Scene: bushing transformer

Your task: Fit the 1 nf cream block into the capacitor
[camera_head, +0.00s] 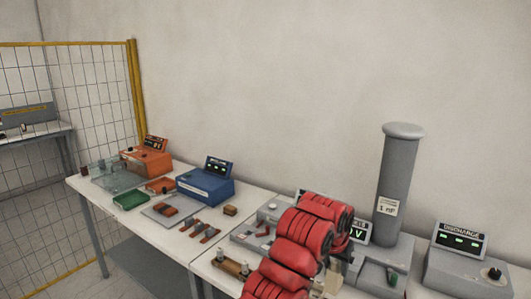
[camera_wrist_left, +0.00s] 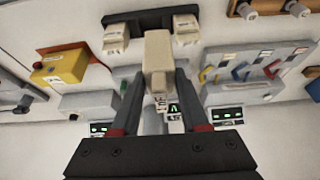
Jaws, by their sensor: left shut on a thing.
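My left gripper (camera_wrist_left: 156,75) is shut on a cream block (camera_wrist_left: 157,62), which stands out between its two dark fingers in the wrist view. In the head view my red left arm covers much of the right bench, and the gripper is mostly hidden behind it. A small cream patch (camera_head: 331,283) shows beside the arm; I cannot tell whether it is the held block. A tall grey column (camera_head: 398,185) with a "1 nF" label (camera_head: 388,208) rises from a grey unit on the right bench. The capacitor's opening cannot be made out. My right gripper is out of view.
Two other cream blocks (camera_wrist_left: 116,38) (camera_wrist_left: 187,29) sit by a dark bar beyond the held block. A discharge box (camera_head: 468,268) stands right of the column. The left bench holds an orange box (camera_head: 146,161), a blue box (camera_head: 206,187) and a green tray (camera_head: 130,201).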

